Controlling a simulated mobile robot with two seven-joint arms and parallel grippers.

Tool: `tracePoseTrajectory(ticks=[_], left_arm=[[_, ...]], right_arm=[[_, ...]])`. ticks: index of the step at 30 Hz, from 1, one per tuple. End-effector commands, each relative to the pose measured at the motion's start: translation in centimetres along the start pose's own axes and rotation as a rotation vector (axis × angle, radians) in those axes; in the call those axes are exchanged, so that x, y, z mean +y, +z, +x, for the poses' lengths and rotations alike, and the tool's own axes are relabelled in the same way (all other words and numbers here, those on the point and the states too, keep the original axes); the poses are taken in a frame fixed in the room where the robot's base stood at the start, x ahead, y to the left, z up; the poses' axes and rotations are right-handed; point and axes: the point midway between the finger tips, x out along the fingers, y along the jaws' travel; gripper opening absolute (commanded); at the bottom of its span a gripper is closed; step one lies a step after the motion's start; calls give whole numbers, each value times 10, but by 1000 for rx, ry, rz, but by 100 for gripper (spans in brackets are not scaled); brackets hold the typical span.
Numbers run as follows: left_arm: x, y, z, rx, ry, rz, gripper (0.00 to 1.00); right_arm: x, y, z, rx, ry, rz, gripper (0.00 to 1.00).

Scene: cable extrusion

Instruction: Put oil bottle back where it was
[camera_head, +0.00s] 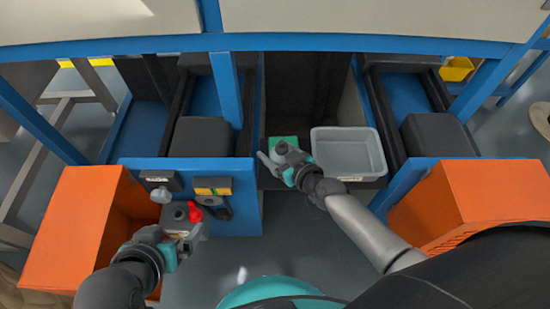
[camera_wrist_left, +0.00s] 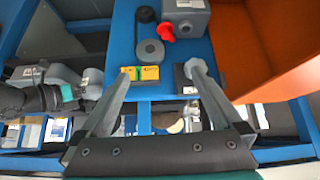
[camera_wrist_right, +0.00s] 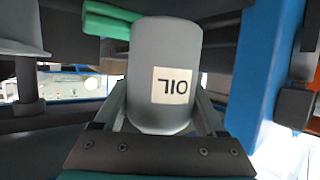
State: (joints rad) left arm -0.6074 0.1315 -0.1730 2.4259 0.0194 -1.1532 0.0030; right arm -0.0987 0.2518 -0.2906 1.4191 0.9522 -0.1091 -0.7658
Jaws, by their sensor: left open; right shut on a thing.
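The oil bottle is a grey cylinder (camera_wrist_right: 166,50) with a white label reading OIL, which appears upside down in the right wrist view. My right gripper (camera_head: 284,161) is shut on the oil bottle, with one finger on each side of it. In the head view the bottle's dark top (camera_head: 283,148) shows between the fingers, beside the grey bin. Whether its base touches a surface is hidden. My left gripper (camera_head: 184,240) is open and empty, near the machine box with the red knob. Its spread fingers also show in the left wrist view (camera_wrist_left: 168,85).
A grey open bin (camera_head: 348,152) stands just right of the bottle. A green object (camera_head: 277,141) lies right behind the bottle. Blue frame posts flank this bay. A grey box with a red knob (camera_head: 195,213) and a yellow box (camera_head: 212,186) are near my left gripper. Orange cabinets (camera_head: 75,225) stand at both sides.

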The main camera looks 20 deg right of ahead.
Motion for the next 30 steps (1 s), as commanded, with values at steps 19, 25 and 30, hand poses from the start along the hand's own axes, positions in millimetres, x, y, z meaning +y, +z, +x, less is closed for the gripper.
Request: tracePoseTrajectory(ticks=[19,25,30], left_arm=[[39,-30,21,371,107,-16,100],[40,-31,21,380,109,-16,100],[41,-31,21,391,112,-18,100]], right_arm=[[0,24,11,2,1,0,8],[0,24,11,2,0,0,8],[0,25,11,2,0,0,8]])
